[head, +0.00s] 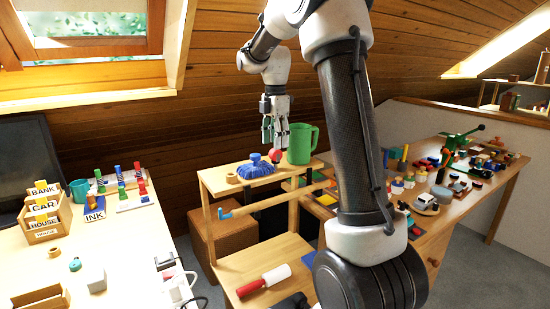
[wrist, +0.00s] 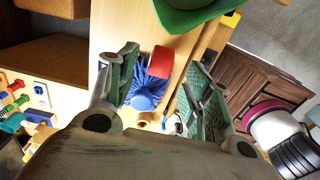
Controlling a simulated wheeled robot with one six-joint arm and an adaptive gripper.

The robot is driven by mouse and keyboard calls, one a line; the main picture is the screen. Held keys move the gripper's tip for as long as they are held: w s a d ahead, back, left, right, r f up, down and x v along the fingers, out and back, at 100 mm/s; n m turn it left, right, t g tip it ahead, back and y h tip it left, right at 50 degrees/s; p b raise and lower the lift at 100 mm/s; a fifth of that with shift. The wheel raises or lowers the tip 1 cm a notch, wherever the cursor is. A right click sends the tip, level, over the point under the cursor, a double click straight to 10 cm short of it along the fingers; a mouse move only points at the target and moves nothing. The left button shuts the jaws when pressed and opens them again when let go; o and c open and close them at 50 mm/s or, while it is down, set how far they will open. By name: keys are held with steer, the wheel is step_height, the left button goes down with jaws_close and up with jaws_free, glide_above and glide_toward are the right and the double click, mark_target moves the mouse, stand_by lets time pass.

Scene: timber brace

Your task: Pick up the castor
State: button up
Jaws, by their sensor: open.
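A small red round thing, likely the castor (head: 275,156), is on the top board of the small wooden stand. In the wrist view the red thing is between the spread green-padded fingers (wrist: 165,88), nearer the left one, with nothing gripped. I cannot tell the exact height gap.
A blue ridged thing with a knob (head: 256,166) is close beside the red thing. A green mug (head: 302,144) stands just right of it. A wooden ring (head: 232,178) is at the board's left. Crowded tables flank the stand.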

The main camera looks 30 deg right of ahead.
mark_target(276, 151)
step_height(276, 151, down, 5)
steer(key=shift+r, duration=0.2)
steer(key=c, duration=1.1)
